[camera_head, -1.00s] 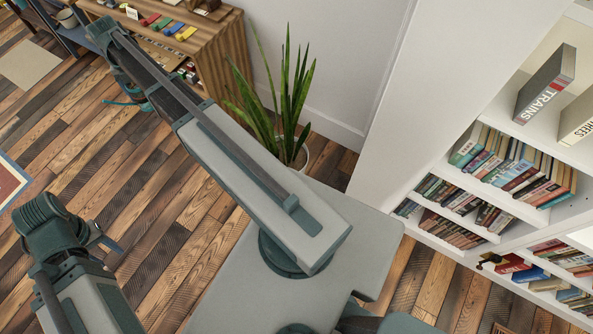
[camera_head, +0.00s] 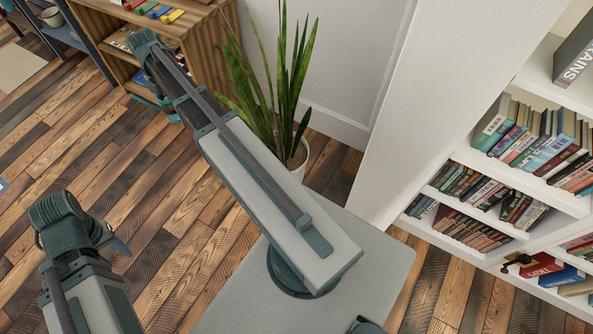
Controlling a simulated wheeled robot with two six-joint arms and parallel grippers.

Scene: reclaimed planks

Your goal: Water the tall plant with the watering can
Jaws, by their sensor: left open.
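The tall plant (camera_head: 272,88) has long upright green leaves and stands in a white pot (camera_head: 299,160) by the white wall. The pot is partly hidden behind my right arm. My left gripper (camera_head: 118,243) is at the lower left, open, with no object visible in it, well apart from the plant. My right arm reaches up and left across the view, passing in front of the pot. At its far end a thin teal piece (camera_head: 150,98) shows, mostly hidden; I cannot tell whether it is part of the watering can. My right gripper's fingers are not clear.
A wooden shelf unit (camera_head: 212,55) with coloured items stands behind my right arm, left of the plant. A white bookcase (camera_head: 470,175) full of books fills the right side. The plank floor (camera_head: 150,210) at left is clear.

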